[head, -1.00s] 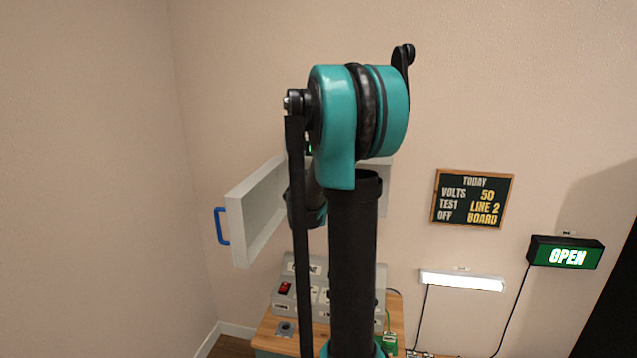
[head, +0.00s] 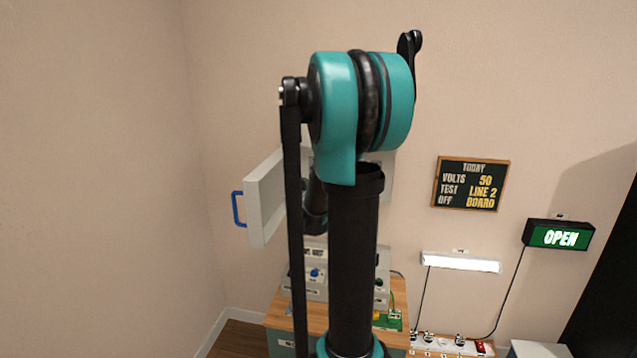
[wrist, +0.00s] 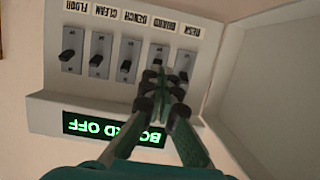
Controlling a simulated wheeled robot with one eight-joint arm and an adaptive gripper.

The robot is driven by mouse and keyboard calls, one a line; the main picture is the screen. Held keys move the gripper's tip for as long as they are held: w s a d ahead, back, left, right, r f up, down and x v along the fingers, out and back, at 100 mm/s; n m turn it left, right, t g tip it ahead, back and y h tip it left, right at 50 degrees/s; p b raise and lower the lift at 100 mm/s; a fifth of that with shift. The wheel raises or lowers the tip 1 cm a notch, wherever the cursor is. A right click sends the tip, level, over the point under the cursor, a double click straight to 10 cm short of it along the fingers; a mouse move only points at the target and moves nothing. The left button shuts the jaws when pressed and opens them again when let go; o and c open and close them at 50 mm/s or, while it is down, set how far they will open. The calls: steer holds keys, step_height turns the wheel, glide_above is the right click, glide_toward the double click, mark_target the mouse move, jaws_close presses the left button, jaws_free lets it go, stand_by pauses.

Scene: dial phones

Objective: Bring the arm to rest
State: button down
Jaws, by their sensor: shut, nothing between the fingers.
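My arm, teal and black, stands upright in the middle of the head view; its gripper is hidden there. In the wrist view my gripper (wrist: 162,82) is shut and empty, its fingers pointing at a grey switch panel (wrist: 112,88). The panel has a row of several black lever switches, with labels upside down in this view. The fingertips overlap the switches toward the right end of the row; I cannot tell whether they touch. A green-lit display (wrist: 85,124) below the row reads BOARD OFF, partly hidden by the fingers.
An open cabinet door (head: 265,197) with a blue handle (head: 239,209) juts out left of my arm. A wooden bench (head: 283,308) with grey equipment stands below. A blackboard (head: 471,184), a lit lamp (head: 460,262) and an OPEN sign (head: 558,236) are on the right wall.

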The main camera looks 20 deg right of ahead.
steer(key=shift+s+a, duration=0.1)
steer(key=shift+s, duration=0.05)
stand_by(0.3)
steer(key=s+a+f+n+g+y, duration=0.2)
steer(key=s+a+f, duration=0.4)
steer(key=s, duration=0.4)
steer(key=s+a+f+n+g+y, duration=0.2)
steer(key=s+a+f, duration=0.5)
steer(key=s, duration=0.4)
steer(key=s+a+f+n+g+y, duration=0.2)
steer(key=s+a+f+g+y, duration=0.2)
steer(key=s, duration=0.7)
steer(key=a+f, duration=0.2)
steer(key=a, duration=0.2)
steer(key=shift+f+n, duration=0.3)
steer(key=shift+n, duration=0.1)
